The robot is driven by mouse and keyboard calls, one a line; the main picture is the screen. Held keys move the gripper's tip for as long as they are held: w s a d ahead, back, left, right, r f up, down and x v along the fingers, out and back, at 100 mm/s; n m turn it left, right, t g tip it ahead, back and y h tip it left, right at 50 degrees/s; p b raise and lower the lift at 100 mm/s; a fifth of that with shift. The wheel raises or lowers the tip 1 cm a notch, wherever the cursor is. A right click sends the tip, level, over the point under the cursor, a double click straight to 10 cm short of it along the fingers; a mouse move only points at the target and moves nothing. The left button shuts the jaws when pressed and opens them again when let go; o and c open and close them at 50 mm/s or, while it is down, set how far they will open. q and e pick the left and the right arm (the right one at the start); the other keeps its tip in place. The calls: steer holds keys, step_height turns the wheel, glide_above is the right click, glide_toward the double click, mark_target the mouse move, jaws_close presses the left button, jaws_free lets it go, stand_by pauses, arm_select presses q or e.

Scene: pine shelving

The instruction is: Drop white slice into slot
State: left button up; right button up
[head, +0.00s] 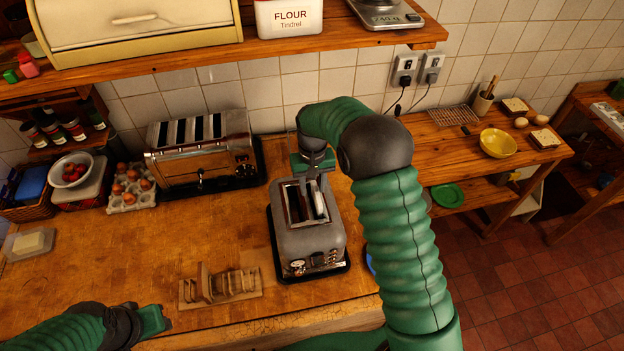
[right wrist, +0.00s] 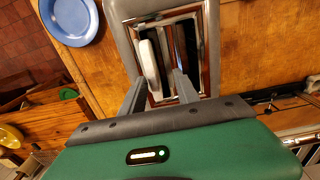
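The white slice (right wrist: 150,62) stands upright in one slot of the small grey two-slot toaster (right wrist: 209,30). In the head view, the slice (head: 319,204) is in the right-hand slot of the toaster (head: 310,246), with its upper part showing. My right gripper (head: 318,184) points down over the toaster's far end. In the right wrist view, its two fingers (right wrist: 161,76) are apart, close over the slots, and do not appear to press on the slice. The slot beside it looks dark inside. My left gripper (head: 155,319) is low at the left; its finger gap is hidden.
A larger chrome toaster (head: 201,155) stands at the back left. A wooden rack (head: 220,288) is in front of it. A blue plate (right wrist: 69,18) lies beside the small toaster. A shelf (head: 200,62) overhangs the back. The counter between rack and egg tray (head: 130,190) is clear.

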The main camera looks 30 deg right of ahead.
steer(key=r, duration=0.2)
steer(key=r+b, duration=0.1)
steer(key=r, duration=0.2)
steer(key=r+b, duration=0.1)
steer(key=r, duration=0.1)
steer(key=shift+d+r, duration=0.2)
steer(key=shift+d, duration=0.15)
step_height(320, 180, up, 9)
steer(key=b, duration=0.1)
steer(key=shift+a+r, duration=0.15)
steer(key=shift+a, duration=0.3)
steer(key=shift+d, duration=0.2)
steer(key=shift+a, duration=0.1)
